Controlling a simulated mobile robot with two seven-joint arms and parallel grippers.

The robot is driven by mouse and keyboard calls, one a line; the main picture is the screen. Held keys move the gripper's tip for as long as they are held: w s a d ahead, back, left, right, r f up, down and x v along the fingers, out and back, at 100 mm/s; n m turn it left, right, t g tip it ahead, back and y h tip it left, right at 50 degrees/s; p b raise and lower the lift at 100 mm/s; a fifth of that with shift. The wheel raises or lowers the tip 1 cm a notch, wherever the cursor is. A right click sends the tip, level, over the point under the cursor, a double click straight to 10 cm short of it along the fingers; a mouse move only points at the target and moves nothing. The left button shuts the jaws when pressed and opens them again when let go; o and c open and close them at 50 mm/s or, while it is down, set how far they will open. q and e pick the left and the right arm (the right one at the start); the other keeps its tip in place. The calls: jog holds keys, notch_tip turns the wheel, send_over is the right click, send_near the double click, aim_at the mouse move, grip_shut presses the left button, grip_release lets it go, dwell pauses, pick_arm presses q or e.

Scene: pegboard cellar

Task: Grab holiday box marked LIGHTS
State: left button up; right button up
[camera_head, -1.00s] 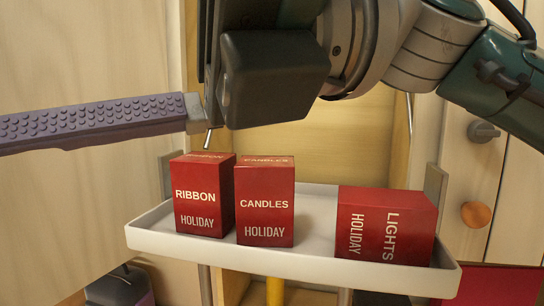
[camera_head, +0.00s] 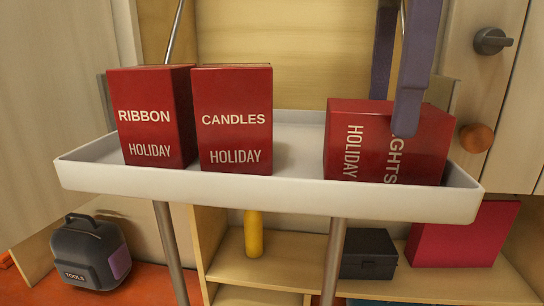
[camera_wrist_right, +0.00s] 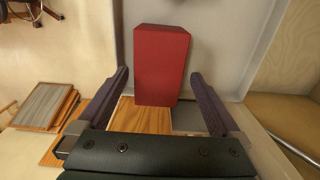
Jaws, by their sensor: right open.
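The red LIGHTS box (camera_head: 345,125) lies on its side at the right end of the white tray shelf (camera_head: 270,190), its lettering turned sideways. My right gripper (camera_head: 393,115) is open, pointing down at this box. One purple finger hangs in front of its face and covers part of the word LIGHTS; the other is behind it. In the right wrist view the red box (camera_wrist_right: 160,65) lies between the two open fingers (camera_wrist_right: 159,75), with a gap visible on each side. My left gripper is out of view.
The red RIBBON box (camera_head: 150,118) and CANDLES box (camera_head: 232,120) stand upright on the tray's left half. Free tray surface separates CANDLES from LIGHTS. Below are a yellow cylinder (camera_head: 253,235), a black box (camera_head: 369,254) and a TOOLS case (camera_head: 90,252). A cabinet knob (camera_head: 476,138) is at right.

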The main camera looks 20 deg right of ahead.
aim_at(380, 141)
jog(key=f+b, duration=0.3)
jog(key=f, duration=0.2)
jog(key=shift+a+f, duration=0.15)
jog(key=shift+a, duration=0.05)
jog(key=shift+c, duration=0.2)
jog(key=shift+r, duration=0.2)
grip_shut()
